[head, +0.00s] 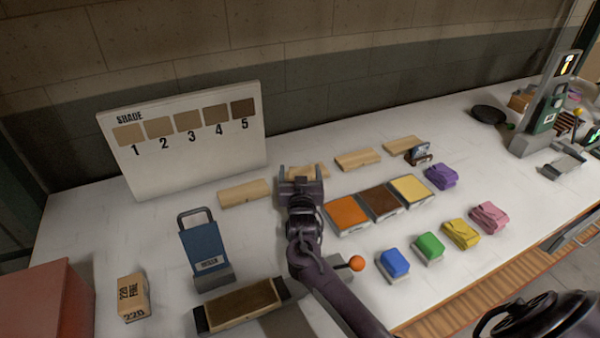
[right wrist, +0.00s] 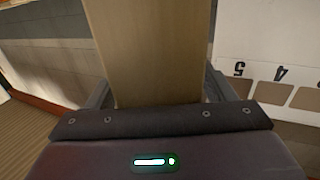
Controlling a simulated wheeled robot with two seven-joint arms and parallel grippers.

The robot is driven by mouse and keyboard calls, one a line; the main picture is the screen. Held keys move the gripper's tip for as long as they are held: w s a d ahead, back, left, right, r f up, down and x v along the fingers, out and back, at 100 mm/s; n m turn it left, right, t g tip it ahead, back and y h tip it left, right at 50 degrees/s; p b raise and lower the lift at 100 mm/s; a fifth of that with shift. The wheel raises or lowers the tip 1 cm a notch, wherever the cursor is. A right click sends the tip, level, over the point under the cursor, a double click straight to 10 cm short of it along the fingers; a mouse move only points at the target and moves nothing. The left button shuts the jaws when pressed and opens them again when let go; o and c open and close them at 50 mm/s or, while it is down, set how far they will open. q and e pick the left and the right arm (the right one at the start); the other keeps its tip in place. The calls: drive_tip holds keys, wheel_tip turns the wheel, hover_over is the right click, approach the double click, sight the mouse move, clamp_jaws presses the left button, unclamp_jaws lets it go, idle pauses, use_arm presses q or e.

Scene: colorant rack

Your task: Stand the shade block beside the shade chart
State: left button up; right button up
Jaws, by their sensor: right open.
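The shade chart (head: 188,138) is a white upright board with swatches numbered 1 to 5, standing at the back left of the bench; part of it shows in the right wrist view (right wrist: 285,70). Pale wooden blocks lie in a row: one left of my right gripper (head: 245,192), one partly hidden behind it (head: 312,171), and two to its right (head: 358,159) (head: 403,145). My right gripper (head: 300,176) is open over the partly hidden block. In the right wrist view, a wooden block (right wrist: 145,50) lies between the open fingers. Contact is unclear. My left gripper is out of view.
Orange, brown and yellow trays (head: 381,203) sit right of my right gripper. A blue handled holder (head: 204,245) and a 220 box (head: 132,297) stand front left. Coloured bundles (head: 461,233) lie at right. White bench top (head: 160,215) is clear before the chart.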

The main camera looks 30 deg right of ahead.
drive_tip(key=b+v, duration=0.1)
drive_tip(key=v, duration=0.5)
drive_tip(key=shift+s+a, duration=0.2)
drive_tip(key=shift+s, duration=0.15)
